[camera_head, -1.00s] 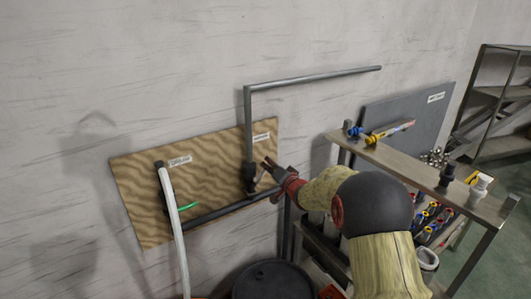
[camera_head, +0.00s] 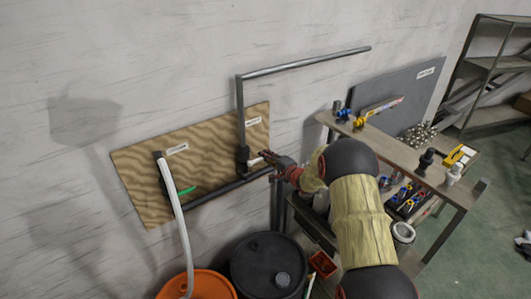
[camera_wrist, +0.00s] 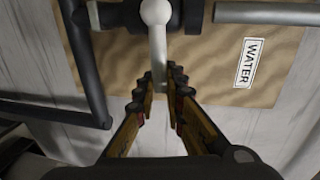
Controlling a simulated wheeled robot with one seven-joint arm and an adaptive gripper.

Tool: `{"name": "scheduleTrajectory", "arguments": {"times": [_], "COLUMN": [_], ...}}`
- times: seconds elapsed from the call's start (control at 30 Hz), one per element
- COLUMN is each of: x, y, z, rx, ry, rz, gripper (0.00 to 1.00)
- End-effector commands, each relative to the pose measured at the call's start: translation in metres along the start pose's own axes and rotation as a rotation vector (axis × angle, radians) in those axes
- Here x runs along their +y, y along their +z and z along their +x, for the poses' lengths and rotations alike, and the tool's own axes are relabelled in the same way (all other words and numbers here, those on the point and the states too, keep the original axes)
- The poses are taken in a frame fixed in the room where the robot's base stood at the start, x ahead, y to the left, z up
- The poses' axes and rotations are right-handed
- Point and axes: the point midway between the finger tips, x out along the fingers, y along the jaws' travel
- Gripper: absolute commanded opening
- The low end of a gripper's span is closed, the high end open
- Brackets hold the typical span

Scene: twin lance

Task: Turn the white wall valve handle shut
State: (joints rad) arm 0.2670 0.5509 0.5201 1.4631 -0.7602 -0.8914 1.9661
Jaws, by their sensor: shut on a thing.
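The white valve handle (camera_wrist: 157,45) shows in the wrist view, running from its round white hub down between my fingertips. My gripper (camera_wrist: 159,76) is shut on the lower end of the handle. In the head view the white handle (camera_head: 256,161) is a small pale bar at the dark valve body (camera_head: 242,159) on the wooden wall board (camera_head: 142,195). My gripper (camera_head: 267,157) reaches it from the right. The fingers partly hide the handle there.
A label reading WATER (camera_wrist: 249,63) is on the board. A green handle (camera_head: 186,191) and white hose (camera_head: 176,215) are to the left. A dark drum (camera_head: 262,254) and orange bucket (camera_head: 212,283) stand below. A workbench (camera_head: 400,160) with fittings is at right.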

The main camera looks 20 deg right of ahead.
Motion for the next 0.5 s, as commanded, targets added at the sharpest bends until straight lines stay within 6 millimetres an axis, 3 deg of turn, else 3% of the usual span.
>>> {"name": "scheduleTrajectory", "arguments": {"times": [0.5], "x": [0.0065], "y": [-0.0003], "z": [0.0], "rx": [-0.005], "ry": [0.006], "rz": [0.034], "gripper": [0.0]}}
